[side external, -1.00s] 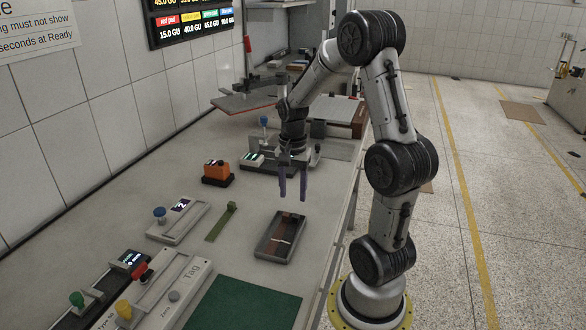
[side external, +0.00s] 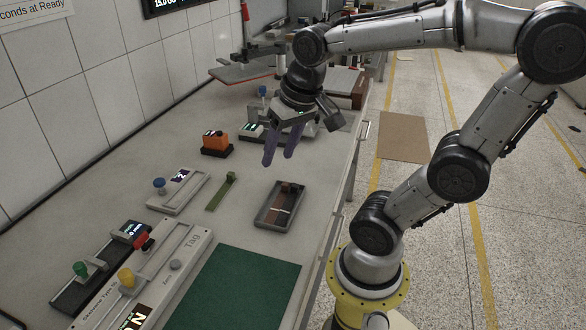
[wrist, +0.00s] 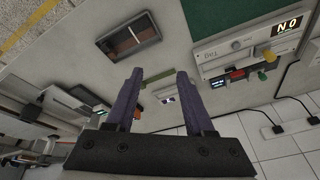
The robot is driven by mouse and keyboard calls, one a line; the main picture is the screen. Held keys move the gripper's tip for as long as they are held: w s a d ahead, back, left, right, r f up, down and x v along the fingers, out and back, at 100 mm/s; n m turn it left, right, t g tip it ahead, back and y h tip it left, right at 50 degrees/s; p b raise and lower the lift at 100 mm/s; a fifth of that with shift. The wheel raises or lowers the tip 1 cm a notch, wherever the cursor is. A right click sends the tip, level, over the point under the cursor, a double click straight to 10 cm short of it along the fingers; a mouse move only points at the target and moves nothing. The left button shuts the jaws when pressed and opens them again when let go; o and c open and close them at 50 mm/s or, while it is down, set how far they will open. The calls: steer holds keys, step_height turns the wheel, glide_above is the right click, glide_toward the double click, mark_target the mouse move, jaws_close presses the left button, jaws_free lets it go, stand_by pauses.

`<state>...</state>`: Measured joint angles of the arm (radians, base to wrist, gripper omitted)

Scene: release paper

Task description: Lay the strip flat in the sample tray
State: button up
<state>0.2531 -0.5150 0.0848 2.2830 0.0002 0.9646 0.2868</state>
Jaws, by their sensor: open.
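The sample tray (side external: 269,226) is a shallow dark rectangular tray on the bench, also in the wrist view (wrist: 135,51). Its inside looks brown, with a thin pale line across it. A small brown block sits at its far end. I cannot tell whether the brown surface or pale line is the strip. An olive-green flat strip-like piece (side external: 218,195) with a small upright end lies on the bench left of the tray. My gripper (side external: 278,160) has two purple fingers, apart and empty, above the bench beyond the tray. Both fingers show in the wrist view (wrist: 160,73).
A green mat (side external: 240,290) lies in front of the tray. A slider device marked Tag (side external: 160,275) and a smaller blue-knobbed device (side external: 180,190) stand left. An orange block (side external: 216,143) is farther back. Bare bench surrounds the tray; the bench edge is right.

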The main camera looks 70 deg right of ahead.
steer(key=s+a+n+t+y, duration=0.1)
steer(key=s+a+n+t, duration=0.1)
steer(key=s+a+n, duration=0.2)
steer(key=shift+s+a+f+n, duration=0.2)
steer(key=shift+a+f+n, duration=0.15)
steer(key=shift+a+n, duration=0.55)
steer(key=shift+d, duration=0.2)
stand_by(0.7)
steer(key=c, duration=0.3)
